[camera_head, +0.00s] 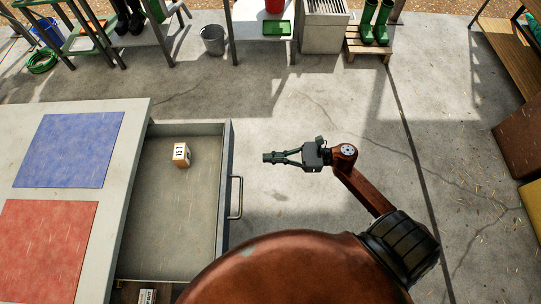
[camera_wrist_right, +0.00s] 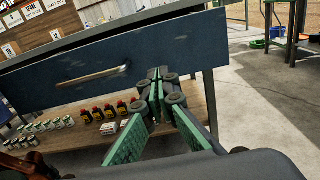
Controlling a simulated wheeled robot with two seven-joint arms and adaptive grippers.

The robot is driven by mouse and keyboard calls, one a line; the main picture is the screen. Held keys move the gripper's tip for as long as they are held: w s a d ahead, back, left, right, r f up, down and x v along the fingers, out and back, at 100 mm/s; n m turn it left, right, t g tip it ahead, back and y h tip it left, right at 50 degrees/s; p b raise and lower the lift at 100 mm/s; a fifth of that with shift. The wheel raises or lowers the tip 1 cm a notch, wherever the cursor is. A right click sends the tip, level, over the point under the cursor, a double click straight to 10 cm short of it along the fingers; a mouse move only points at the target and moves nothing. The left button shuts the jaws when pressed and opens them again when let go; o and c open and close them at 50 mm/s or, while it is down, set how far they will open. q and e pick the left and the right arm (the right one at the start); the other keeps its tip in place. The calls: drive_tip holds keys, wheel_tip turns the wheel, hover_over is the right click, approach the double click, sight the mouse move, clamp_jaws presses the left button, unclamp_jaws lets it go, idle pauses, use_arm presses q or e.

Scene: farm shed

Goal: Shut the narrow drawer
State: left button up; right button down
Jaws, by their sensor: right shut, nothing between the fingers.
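A grey drawer (camera_head: 175,230) is pulled out from the right side of the table and stands open. Its front has a bar handle (camera_head: 237,198). In the right wrist view the dark blue drawer front (camera_wrist_right: 190,45) and its handle (camera_wrist_right: 93,76) show. My right gripper (camera_head: 268,157) is shut and empty. In the head view it is to the right of the drawer front, above the handle in the picture, with a visible gap. The shut fingers also show in the right wrist view (camera_wrist_right: 155,80), overlapping the drawer front near its right end. My left gripper is out of view.
A small box (camera_head: 181,155) marked 151 lies inside the drawer. The tabletop (camera_head: 118,180) carries a blue mat (camera_head: 70,150) and a red mat (camera_head: 45,250). A lower shelf (camera_wrist_right: 195,105) holds several bottles and cans. Concrete floor right of the drawer is free.

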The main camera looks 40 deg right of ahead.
sight(231, 159)
drive_tip(key=x, duration=0.9)
drive_tip(key=shift+w+a+f+b, duration=0.1)
drive_tip(key=shift+b, duration=0.3)
drive_tip(key=shift+w+a, duration=0.25)
drive_tip(key=shift+a, duration=0.1)
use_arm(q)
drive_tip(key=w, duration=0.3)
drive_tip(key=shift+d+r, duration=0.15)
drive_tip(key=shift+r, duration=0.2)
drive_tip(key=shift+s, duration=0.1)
